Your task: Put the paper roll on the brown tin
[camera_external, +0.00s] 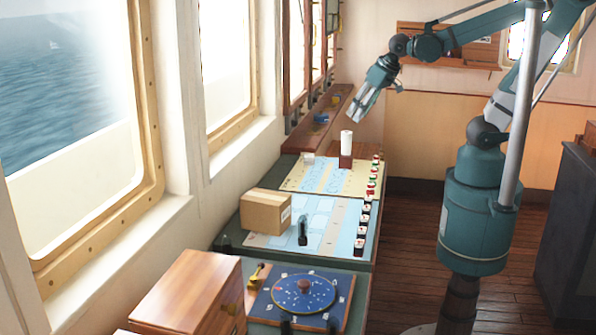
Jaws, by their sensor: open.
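The paper roll (347,142) is a white upright cylinder near the far end of the console. Its lower end meets the top of a small dark brown block-like thing, which looks like the brown tin (346,162). The roll appears to stand on it, upright. My gripper (358,114) is above and slightly right of the roll, pointing down and left. It is open and empty, with a visible gap to the roll.
A cardboard box (266,212) sits on the console's chart panel, with a small dark upright object (302,230) beside it. Several small knobs (366,207) line the right edge. A wooden box (190,293) and a blue dial (304,292) are nearer. Windows flank the left.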

